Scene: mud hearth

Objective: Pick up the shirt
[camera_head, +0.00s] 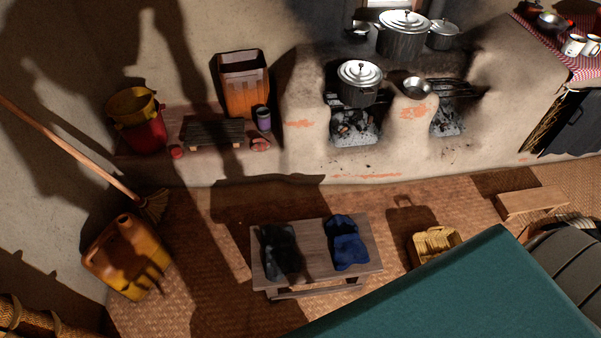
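Two crumpled cloth items lie on a low wooden bench (310,268) in the lower middle of the head view. One is a blue cloth (347,245) on the right part of the bench. The other is a black or very dark cloth (281,252) on the left part, partly in shadow. They lie apart, with a bare strip of wood between them. I cannot tell from their folded shapes which one is the shirt. Neither of my grippers shows in this view.
A large teal surface (450,300) fills the lower right, close to the bench. A yellow basket (434,243) stands right of the bench. A yellow jerrycan (126,258) and a broom (85,160) are at left. The mud hearth (300,140) with pots is behind.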

